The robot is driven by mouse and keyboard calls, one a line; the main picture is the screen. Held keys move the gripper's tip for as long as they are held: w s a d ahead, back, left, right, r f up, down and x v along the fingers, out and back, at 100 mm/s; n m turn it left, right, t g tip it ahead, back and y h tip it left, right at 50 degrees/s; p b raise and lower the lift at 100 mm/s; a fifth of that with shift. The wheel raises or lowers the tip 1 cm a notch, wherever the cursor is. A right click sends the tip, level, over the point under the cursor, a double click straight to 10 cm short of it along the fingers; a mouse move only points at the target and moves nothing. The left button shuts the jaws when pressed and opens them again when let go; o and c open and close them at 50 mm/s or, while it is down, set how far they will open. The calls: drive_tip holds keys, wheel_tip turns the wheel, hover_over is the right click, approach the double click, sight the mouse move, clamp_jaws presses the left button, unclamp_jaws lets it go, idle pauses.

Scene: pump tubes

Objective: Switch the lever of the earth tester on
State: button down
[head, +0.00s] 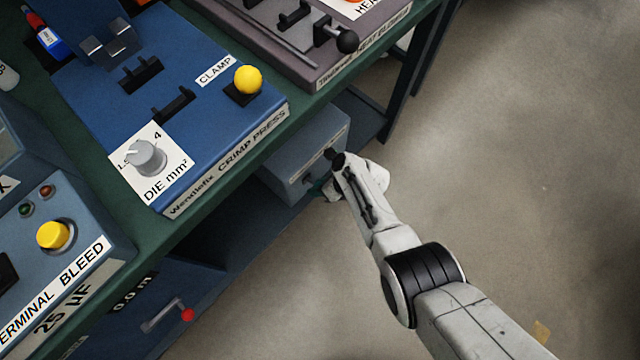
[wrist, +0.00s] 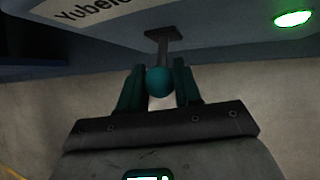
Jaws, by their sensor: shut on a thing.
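A grey-blue box (head: 305,150) stands on a lower shelf under the green bench in the head view; its title is not readable there. In the wrist view the device's underside or front (wrist: 215,22) shows part of a label starting "Yube". A short lever with a teal ball knob (wrist: 159,82) sticks out from a small dark plate on it. My gripper (wrist: 158,76) has its teal fingers on both sides of the knob and is shut on it. In the head view my gripper (head: 321,186) is at the box's front, largely hidden by my wrist.
A lit green lamp (wrist: 293,18) is at the device's right in the wrist view. Above, the green bench edge (head: 300,108) carries a blue crimp press (head: 130,90) and other devices. A red-knobbed crank (head: 187,314) juts out lower left. The floor at right is clear.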

drive_tip(key=shift+a+r+g+h, duration=0.1)
drive_tip(key=shift+r+g+h, duration=0.1)
drive_tip(key=shift+g+h, duration=0.25)
idle(0.5)
drive_tip(key=c, duration=0.8)
unclamp_jaws()
drive_tip(key=shift+w+p, duration=0.1)
drive_tip(key=shift+p, duration=0.2)
drive_tip(key=shift+r, duration=0.15)
drive_tip(key=p+v, duration=1)
drive_tip(key=shift+r, duration=0.25)
drive_tip(key=shift+s+d, duration=0.2)
drive_tip(key=shift+d, duration=0.05)
